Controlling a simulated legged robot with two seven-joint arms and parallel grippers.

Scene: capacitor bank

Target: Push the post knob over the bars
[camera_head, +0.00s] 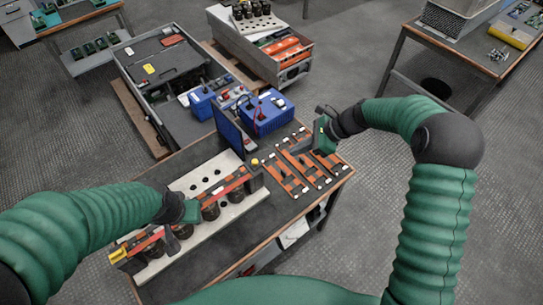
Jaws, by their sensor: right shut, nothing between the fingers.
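A small yellow knob (255,162) shows at the right end of the pale board (205,172), beside a dark post (252,180). An orange-red bar (236,184) runs along that board over several black round capacitors (210,212). Several flat orange bars (293,168) lie on the table's right part. My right gripper (303,148) is shut and empty just above these flat bars, right of the knob and apart from it. My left gripper (190,211) is at the board's front left, over the capacitor row. Its fingers are too small and hidden to read.
A blue box (268,112) and an upright dark blue panel (230,130) stand at the table's back. Behind are an open grey case (160,72) and a crate (290,72) with orange items. The table's front strip (245,228) is clear.

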